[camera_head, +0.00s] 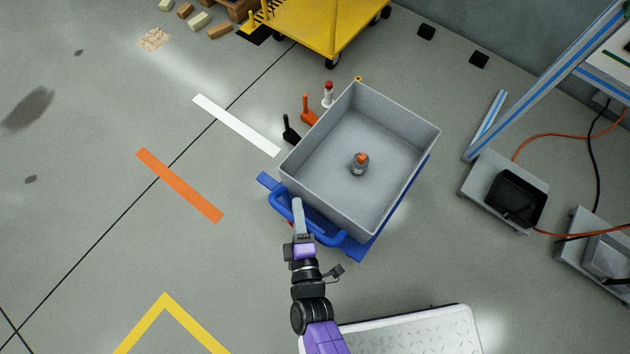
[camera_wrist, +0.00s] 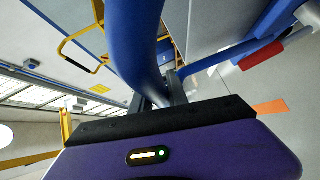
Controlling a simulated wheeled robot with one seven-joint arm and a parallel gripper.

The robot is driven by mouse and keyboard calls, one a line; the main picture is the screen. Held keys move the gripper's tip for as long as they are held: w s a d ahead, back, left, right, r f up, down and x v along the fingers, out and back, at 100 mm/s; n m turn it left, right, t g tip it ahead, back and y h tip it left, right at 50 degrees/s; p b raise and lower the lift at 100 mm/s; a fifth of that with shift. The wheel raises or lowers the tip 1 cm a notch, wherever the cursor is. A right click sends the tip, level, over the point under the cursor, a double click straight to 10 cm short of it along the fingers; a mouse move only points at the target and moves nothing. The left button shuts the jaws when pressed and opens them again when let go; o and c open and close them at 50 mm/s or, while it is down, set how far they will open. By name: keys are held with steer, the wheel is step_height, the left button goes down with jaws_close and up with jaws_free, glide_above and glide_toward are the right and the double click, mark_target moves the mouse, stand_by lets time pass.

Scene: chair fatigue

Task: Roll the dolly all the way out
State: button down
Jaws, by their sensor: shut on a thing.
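The dolly (camera_head: 358,252) is a blue frame with a blue push handle (camera_head: 322,234). A grey open bin (camera_head: 400,135) sits on it, with a small grey bottle with an orange cap (camera_head: 360,163) standing inside. My gripper (camera_head: 298,215) is at the handle on the bin's near left side and is shut on it. In the wrist view the blue handle bar (camera_wrist: 135,45) runs up close in front of the purple gripper body. The fingertips are mostly hidden behind the bar. Most of the dolly's deck and its wheels are hidden under the bin.
An orange floor strip (camera_head: 180,185) and a white strip (camera_head: 237,125) lie to the left, with open floor around them. Several small tools, one an orange one (camera_head: 308,110), stand close to the bin's upper left side. A yellow cart (camera_head: 320,25) stands behind. Grey pedal units (camera_head: 505,190) and cables are at right.

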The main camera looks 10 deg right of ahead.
steer(key=s+a+b, duration=0.3)
steer(key=s+a, duration=0.8)
steer(key=shift+s+a, duration=0.25)
steer(key=shift+s, duration=0.05)
steer(key=shift+a, duration=0.1)
steer(key=c, duration=1.3)
jaws_free()
steer(key=shift+s, duration=0.1)
steer(key=s+r+p, duration=0.1)
steer(key=s, duration=0.6)
steer(key=shift+s+p, duration=0.3)
steer(key=shift+p, duration=0.05)
